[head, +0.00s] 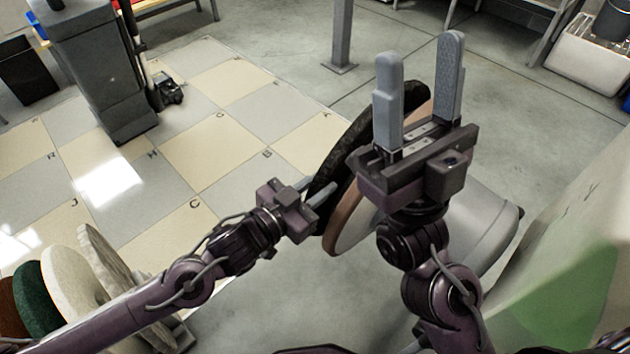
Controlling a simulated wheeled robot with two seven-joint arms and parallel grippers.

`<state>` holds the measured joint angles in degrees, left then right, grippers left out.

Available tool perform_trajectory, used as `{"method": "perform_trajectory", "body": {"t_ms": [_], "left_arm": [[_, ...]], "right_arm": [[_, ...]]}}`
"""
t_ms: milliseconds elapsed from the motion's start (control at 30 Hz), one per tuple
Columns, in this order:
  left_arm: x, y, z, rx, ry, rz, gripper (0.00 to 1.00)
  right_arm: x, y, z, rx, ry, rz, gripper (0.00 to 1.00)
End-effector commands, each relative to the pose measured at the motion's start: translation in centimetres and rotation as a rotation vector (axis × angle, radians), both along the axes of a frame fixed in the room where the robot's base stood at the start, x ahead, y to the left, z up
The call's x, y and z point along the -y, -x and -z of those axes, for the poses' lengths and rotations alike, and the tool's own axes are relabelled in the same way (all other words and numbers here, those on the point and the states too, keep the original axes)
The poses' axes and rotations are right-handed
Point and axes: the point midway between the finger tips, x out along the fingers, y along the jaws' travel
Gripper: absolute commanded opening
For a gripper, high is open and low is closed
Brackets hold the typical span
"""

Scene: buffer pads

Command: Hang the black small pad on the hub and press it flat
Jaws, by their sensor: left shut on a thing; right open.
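The black pad (330,172) is a dark disc seen nearly edge-on in the middle of the head view. My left gripper (318,191) is shut on its lower left edge. A tan disc (349,222) lies just behind the pad, in front of a grey rounded machine body (485,222). The pad is close to the tan disc, but I cannot tell if they touch. My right gripper (420,62) is open and empty, fingers upward, in front of the discs. It hides much of them, and the hub's centre is not visible.
Several pads stand in a rack at the lower left, including a cream pad (72,290) and a green pad (38,300). A pale panel with green (570,270) is at the right. The tiled floor (190,155) at left is mostly clear.

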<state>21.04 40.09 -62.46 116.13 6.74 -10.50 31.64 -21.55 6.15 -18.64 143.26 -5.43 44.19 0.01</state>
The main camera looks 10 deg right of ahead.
Motion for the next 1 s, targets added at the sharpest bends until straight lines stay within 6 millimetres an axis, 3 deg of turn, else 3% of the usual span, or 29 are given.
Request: {"method": "perform_trajectory", "body": {"t_ms": [1000], "left_arm": [[0.9,1.1,0.0,0.000,0.003,0.006,0.00]], "right_arm": [[0.0,0.0,-0.5,0.000,0.000,0.000,0.48]]}}
